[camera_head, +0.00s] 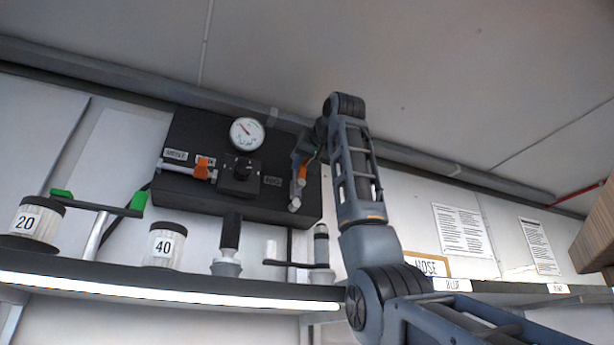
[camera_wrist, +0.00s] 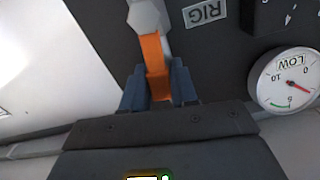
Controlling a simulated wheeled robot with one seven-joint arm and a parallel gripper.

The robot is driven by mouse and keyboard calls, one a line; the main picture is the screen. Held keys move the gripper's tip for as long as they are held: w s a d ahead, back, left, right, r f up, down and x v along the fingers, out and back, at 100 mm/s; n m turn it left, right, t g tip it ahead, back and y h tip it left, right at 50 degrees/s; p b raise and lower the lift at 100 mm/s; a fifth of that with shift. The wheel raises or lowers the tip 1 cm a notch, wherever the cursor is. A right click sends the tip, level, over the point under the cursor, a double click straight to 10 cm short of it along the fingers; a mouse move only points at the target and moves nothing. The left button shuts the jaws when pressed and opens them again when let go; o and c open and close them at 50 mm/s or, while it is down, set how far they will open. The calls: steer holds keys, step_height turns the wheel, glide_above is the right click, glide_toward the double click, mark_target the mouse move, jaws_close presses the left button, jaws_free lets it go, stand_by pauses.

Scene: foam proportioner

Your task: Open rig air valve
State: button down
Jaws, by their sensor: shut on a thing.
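The rig air valve has an orange handle (camera_wrist: 154,52) and a light metal body (camera_wrist: 146,16), next to a "RIG" label (camera_wrist: 205,11) on a dark panel. In the wrist view my gripper (camera_wrist: 160,85) has its two fingers on either side of the orange handle, shut on it. In the head view my gripper (camera_head: 305,150) is at the right end of the dark panel (camera_head: 235,205). Part of the orange handle (camera_head: 299,168) shows there below my gripper, above the metal valve fitting (camera_head: 296,195). My wrist hides the rest.
A pressure gauge (camera_head: 247,133), a black regulator (camera_head: 239,176) and another orange-handled valve (camera_head: 202,168) are on the panel's left and middle. A shelf (camera_head: 170,290) below holds jars marked 20 (camera_head: 35,222) and 40 (camera_head: 164,246). A pipe (camera_head: 130,84) runs along the ceiling edge.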

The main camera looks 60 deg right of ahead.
steer(key=shift+w+a+n, duration=0.3)
steer(key=shift+a+n, duration=0.05)
steer(key=shift+n, duration=0.55)
steer(key=c, duration=1)
jaws_free()
steer(key=shift+o, duration=0.2)
steer(key=shift+a, duration=0.1)
steer(key=b+v, duration=0.2)
steer(key=v, duration=0.5)
steer(key=shift+s+b, duration=0.3)
steer(key=shift+s, duration=0.1)
steer(key=shift+a, duration=0.15)
